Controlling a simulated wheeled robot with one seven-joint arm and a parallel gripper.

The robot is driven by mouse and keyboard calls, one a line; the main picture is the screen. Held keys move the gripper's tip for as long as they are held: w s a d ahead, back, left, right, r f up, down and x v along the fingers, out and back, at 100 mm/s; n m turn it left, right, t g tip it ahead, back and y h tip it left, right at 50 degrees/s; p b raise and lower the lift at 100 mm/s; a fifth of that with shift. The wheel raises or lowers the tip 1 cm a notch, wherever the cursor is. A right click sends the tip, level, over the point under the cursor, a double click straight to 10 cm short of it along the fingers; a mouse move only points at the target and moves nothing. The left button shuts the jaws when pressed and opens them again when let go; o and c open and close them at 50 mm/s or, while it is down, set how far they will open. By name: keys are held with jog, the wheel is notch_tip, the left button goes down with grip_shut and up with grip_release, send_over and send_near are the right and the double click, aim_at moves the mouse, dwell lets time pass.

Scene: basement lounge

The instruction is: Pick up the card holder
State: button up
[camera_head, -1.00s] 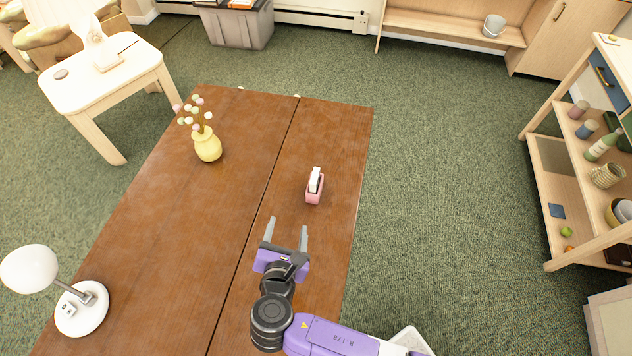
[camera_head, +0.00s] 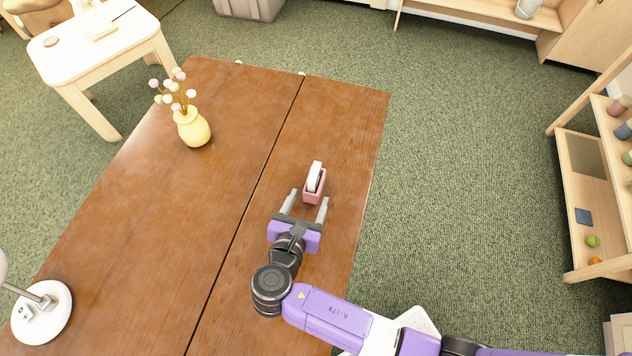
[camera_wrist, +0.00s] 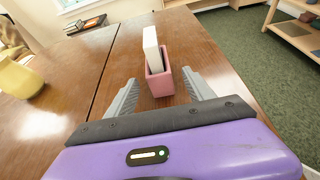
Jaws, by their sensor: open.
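The card holder (camera_head: 314,194) is a small pink box with white cards (camera_head: 315,175) standing up out of it. It sits on the brown wooden table (camera_head: 130,230), near the table's right edge. In the wrist view the pink card holder (camera_wrist: 160,82) stands ahead, between the lines of the two fingers. My gripper (camera_head: 307,201) is open and empty, with its fingertips just short of the card holder or at its near side. The wrist view also shows my gripper's grey fingers (camera_wrist: 162,92) on either side of it; I cannot tell whether they touch it.
A yellow vase (camera_head: 194,129) with flowers stands farther left on the table, and a white lamp (camera_head: 42,312) stands at the near left. The tabletop around the card holder is clear. A wooden shelf (camera_head: 597,272) stands on the right.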

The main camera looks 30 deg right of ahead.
jog(key=x, duration=0.7)
jog(key=shift+r, duration=0.15)
grip_shut()
